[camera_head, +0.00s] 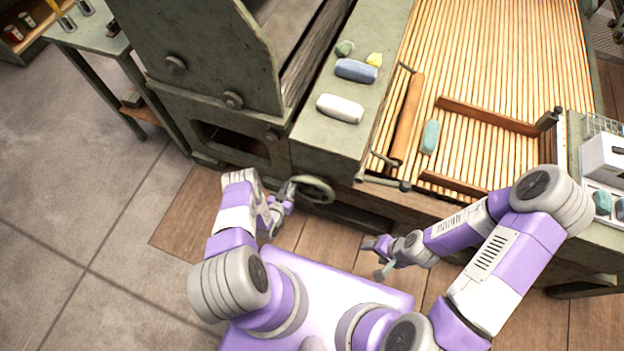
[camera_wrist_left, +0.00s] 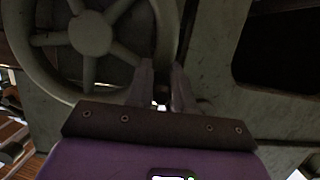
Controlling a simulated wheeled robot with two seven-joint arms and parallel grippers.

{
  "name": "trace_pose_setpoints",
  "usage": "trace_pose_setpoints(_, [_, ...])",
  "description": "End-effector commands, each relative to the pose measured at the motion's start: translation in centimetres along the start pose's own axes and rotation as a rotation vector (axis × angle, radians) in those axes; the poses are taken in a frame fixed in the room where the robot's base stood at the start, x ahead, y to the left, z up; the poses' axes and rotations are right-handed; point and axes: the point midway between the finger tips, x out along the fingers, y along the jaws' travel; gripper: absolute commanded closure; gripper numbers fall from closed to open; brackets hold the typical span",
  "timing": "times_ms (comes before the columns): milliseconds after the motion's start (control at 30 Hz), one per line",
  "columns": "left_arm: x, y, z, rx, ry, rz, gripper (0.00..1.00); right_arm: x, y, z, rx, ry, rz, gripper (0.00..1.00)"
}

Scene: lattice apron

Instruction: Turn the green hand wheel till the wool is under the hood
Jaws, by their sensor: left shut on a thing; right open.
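The green hand wheel (camera_head: 314,190) is on the front of the machine, low down. In the left wrist view its spoked hub and rim (camera_wrist_left: 90,33) fill the upper left. My left gripper (camera_head: 289,193) is shut on the wheel's rim, with one finger on each side of it (camera_wrist_left: 163,82). A teal bundle (camera_head: 430,137), perhaps the wool, lies on the slatted lattice (camera_head: 490,60), inside a wooden frame. A large green metal housing (camera_head: 200,50), perhaps the hood, stands left of the lattice. My right gripper (camera_head: 376,257) is open and empty, low in front of the machine.
A white roll (camera_head: 340,108), a blue bundle (camera_head: 356,71) and small green and yellow lumps lie on the machine's ledge. A wooden roller (camera_head: 406,117) crosses the lattice's left end. A side table (camera_head: 88,32) stands at upper left. The floor at left is clear.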

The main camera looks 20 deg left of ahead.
Motion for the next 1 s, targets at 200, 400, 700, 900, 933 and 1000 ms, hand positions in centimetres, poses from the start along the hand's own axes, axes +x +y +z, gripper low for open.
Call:
trace_pose_setpoints(200, [0.0, 0.2, 0.3, 0.002, -0.005, 0.004, 1.00, 0.1, 0.1, 0.0, 0.000, -0.001, 0.000, 0.36])
trace_pose_setpoints(400, [-0.6, 1.1, -1.5, 0.000, -0.006, 0.003, 1.00, -1.6, -0.6, 0.1, 0.000, -0.001, 0.000, 0.36])
trace_pose_setpoints(700, [-1.1, 2.2, -3.1, 0.002, -0.004, 0.001, 1.00, -3.0, -1.1, 0.1, 0.000, 0.000, 0.000, 0.36])
trace_pose_setpoints(900, [-1.1, 2.2, -3.1, 0.004, -0.003, -0.001, 1.00, -3.0, -1.1, 0.2, 0.000, -0.001, 0.000, 0.36])
trace_pose_setpoints(933, [-1.1, 2.2, -3.2, 0.004, -0.003, -0.001, 1.00, -3.0, -1.1, 0.2, 0.000, -0.001, 0.000, 0.36])
trace_pose_setpoints(1000, [-1.2, 2.7, -3.6, 0.004, -0.003, -0.001, 1.00, -3.4, -1.3, 0.2, 0.000, -0.001, 0.000, 0.36])
